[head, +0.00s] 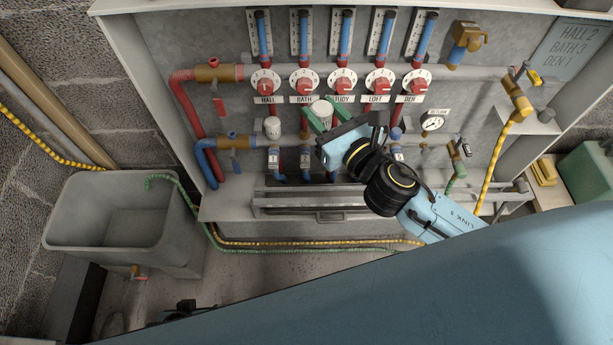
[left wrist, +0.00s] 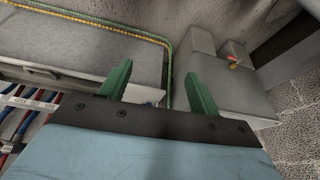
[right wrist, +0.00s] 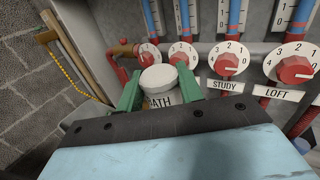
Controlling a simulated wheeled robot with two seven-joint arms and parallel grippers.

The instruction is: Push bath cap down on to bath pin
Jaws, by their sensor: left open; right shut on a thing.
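My right gripper (head: 316,116) is shut on a white round cap (head: 322,109), held in front of the panel between the BATH and STUDY dials in the head view. In the head view a bare, brownish stem top (head: 303,133), seemingly the bath pin, stands below the BATH label, left of the gripper and apart from the cap. My left gripper (left wrist: 158,90) is open and empty in the left wrist view.
Another white cap (head: 272,127) sits on the HALL valve at the left. Red dials (head: 343,80) and pipes line the panel above. A grey rail (head: 300,205) runs below. A grey tub (head: 115,220) stands at the left with hoses leading off.

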